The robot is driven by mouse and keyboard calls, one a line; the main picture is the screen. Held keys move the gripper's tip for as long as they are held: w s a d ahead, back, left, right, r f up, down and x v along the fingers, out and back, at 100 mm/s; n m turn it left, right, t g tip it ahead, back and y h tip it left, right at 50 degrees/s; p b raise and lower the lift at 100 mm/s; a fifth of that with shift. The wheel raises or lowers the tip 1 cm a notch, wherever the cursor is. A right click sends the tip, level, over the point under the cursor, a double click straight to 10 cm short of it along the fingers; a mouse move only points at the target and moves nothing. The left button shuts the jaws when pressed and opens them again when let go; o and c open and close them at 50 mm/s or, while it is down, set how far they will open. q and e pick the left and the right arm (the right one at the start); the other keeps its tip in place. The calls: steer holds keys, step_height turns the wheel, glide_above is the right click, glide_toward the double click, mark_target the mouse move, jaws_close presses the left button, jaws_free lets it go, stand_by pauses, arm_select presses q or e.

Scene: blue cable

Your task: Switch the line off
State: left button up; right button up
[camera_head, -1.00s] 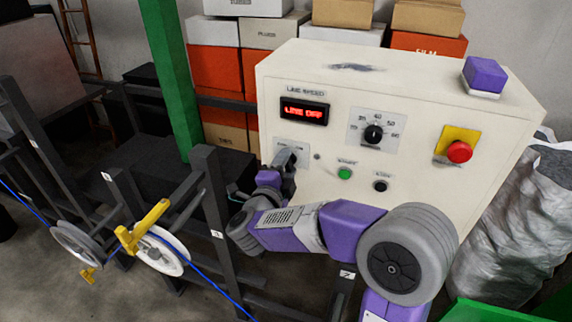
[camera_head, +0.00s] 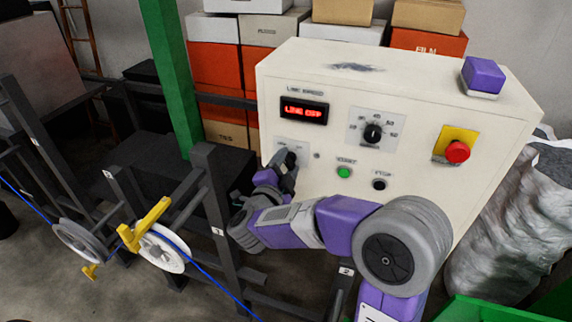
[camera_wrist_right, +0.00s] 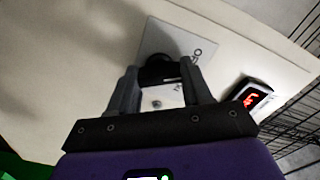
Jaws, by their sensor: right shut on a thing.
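The cream control box (camera_head: 420,110) has a red display (camera_head: 303,111) reading "LINE OFF". A black switch knob (camera_head: 290,158) sits on a small label plate at the panel's left side, below the display. My right gripper (camera_head: 287,172) is at this knob. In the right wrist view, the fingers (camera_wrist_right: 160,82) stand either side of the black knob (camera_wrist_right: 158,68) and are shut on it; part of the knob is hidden. My left gripper is not in view.
A speed dial (camera_head: 373,133), a green start button (camera_head: 344,172), a black stop button (camera_head: 379,184) and a red emergency button (camera_head: 457,152) are on the same panel. A blue cable (camera_head: 207,272) runs over pulleys at the left, beside a dark frame.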

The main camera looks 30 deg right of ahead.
steer(key=o, duration=1.1)
steer(key=shift+c, duration=0.2)
steer(key=b+v, duration=0.2)
steer(key=v, duration=0.5)
steer(key=shift+s+a, duration=0.2)
steer(key=shift+s, duration=0.05)
